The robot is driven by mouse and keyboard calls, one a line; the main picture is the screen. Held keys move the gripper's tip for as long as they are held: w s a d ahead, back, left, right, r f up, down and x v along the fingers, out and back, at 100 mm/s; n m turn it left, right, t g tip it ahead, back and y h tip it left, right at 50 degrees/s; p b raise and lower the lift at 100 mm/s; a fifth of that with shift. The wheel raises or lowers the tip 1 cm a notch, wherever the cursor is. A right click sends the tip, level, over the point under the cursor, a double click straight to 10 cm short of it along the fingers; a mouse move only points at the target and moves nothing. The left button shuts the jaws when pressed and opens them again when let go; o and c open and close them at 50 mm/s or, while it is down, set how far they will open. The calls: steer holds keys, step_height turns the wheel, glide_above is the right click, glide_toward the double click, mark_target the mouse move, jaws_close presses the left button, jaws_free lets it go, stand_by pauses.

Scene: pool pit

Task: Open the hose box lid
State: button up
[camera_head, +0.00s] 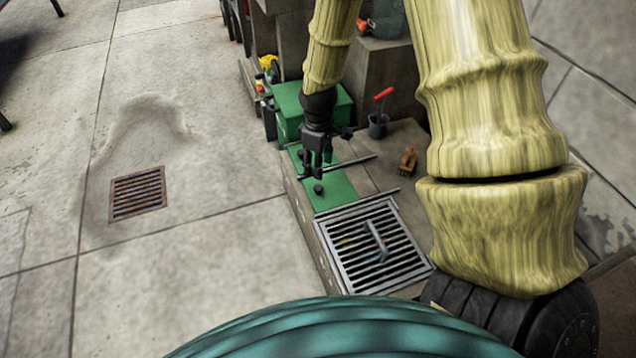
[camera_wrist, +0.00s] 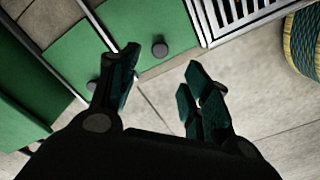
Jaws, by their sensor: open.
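A flat green panel (camera_head: 336,190) with dark round knobs lies set into the concrete ledge; I cannot tell for sure whether it is the hose box lid. A green box (camera_head: 289,105) stands just behind it, partly hidden by my arm. My gripper (camera_head: 316,168) is open and points down over the green panel. In the wrist view the panel (camera_wrist: 178,22) shows beyond my open, empty fingers (camera_wrist: 163,70). One dark knob (camera_wrist: 160,48) shows beyond the gap between the fingertips, apart from them. Another knob (camera_wrist: 92,86) is beside the left finger.
A metal grate (camera_head: 345,262) with a grey handle-like piece on it adjoins the panel. A thin dark rod (camera_head: 350,163) lies across the ledge. A brown brush (camera_head: 408,161) and a dark pot (camera_head: 379,125) with a red-handled tool stand to the right. Open paving lies left.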

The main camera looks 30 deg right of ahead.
mark_target(318, 187)
step_height(318, 187, down, 10)
steer(key=b, duration=0.5)
steer(key=shift+r, duration=0.1)
jaws_close()
